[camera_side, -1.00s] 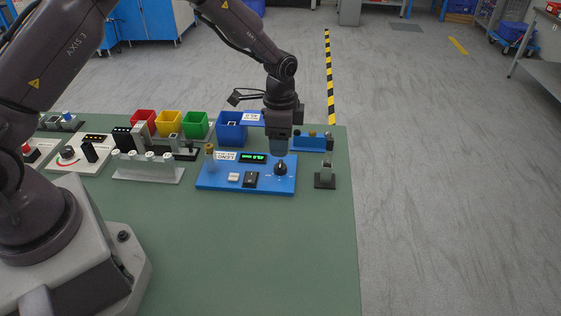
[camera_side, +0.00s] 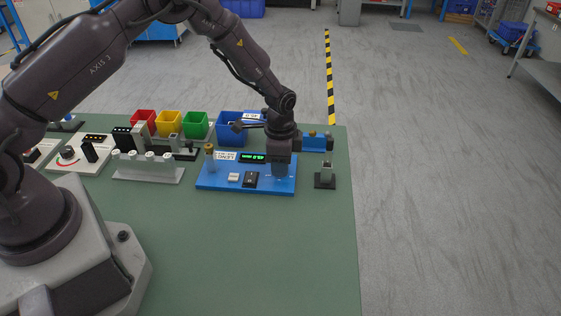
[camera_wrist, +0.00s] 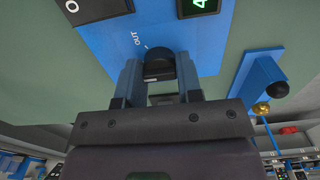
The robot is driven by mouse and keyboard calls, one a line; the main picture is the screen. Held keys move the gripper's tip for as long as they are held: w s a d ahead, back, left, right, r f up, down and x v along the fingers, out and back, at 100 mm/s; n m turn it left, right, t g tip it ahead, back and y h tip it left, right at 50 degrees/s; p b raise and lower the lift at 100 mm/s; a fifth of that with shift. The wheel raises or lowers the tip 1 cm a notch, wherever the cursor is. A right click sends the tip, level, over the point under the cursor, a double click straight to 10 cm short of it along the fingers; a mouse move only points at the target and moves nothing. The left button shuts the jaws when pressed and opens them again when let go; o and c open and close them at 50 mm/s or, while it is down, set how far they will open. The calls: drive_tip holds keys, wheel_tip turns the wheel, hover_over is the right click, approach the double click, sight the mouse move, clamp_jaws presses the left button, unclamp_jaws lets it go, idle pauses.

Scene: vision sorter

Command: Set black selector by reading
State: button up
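The black selector (camera_wrist: 159,65) is a round dark knob on the blue panel (camera_wrist: 98,48). In the wrist view it sits between the two fingers of my gripper (camera_wrist: 160,75). The fingers flank it closely, and I cannot tell whether they press on it. An "OUT" label with a tick shows beside the knob. In the side view my gripper (camera_side: 281,170) is down at the panel's right end and hides the knob.
A white button (camera_side: 233,177) and a black rocker (camera_side: 251,179) are left of my gripper. A small dark stand (camera_side: 325,181) is close on the right. The front mat (camera_side: 240,250) is clear.

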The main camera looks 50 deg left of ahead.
drive_tip(key=shift+n, duration=0.4)
drive_tip(key=n, duration=0.5)
drive_tip(key=shift+n, duration=0.3)
drive_tip(key=n, duration=0.5)
drive_tip(key=shift+n, duration=0.4)
drive_tip(key=o, duration=0.9)
drive_tip(key=shift+r, duration=0.15)
wheel_tip(320, 180, up, 13)
drive_tip(key=shift+f, duration=0.1)
